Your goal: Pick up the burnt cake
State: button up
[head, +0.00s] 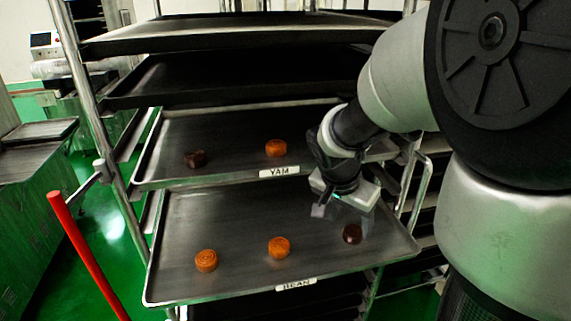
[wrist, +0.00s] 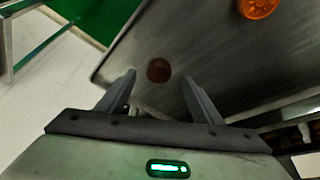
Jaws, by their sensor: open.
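A dark, burnt cake (head: 352,234) lies on the right part of the lower tray (head: 215,220), labelled BEAN. A second dark cake (head: 195,159) lies at the left of the upper tray (head: 225,130), labelled YAM. My gripper (head: 340,212) hangs over the right side of the lower tray, pointing down, close to the burnt cake there. In the wrist view my gripper (wrist: 160,80) is open and empty. The burnt cake (wrist: 158,70) shows between and just beyond its fingertips, near the tray edge. I cannot tell the exact height of the fingers above the tray.
Two orange-brown cakes (head: 206,260) (head: 278,247) lie on the lower tray and one (head: 275,147) on the upper tray. The rack's metal posts (head: 88,95) and empty trays above (head: 230,75) enclose the space. A red bar (head: 88,255) stands at left.

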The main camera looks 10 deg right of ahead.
aim_at(353, 231)
jog(key=x, duration=0.5)
jog(key=shift+w+d, duration=0.1)
jog(key=shift+d, duration=0.2)
jog(key=c, duration=1.1)
jog(key=shift+r, duration=0.1)
jog(key=shift+c, duration=0.2)
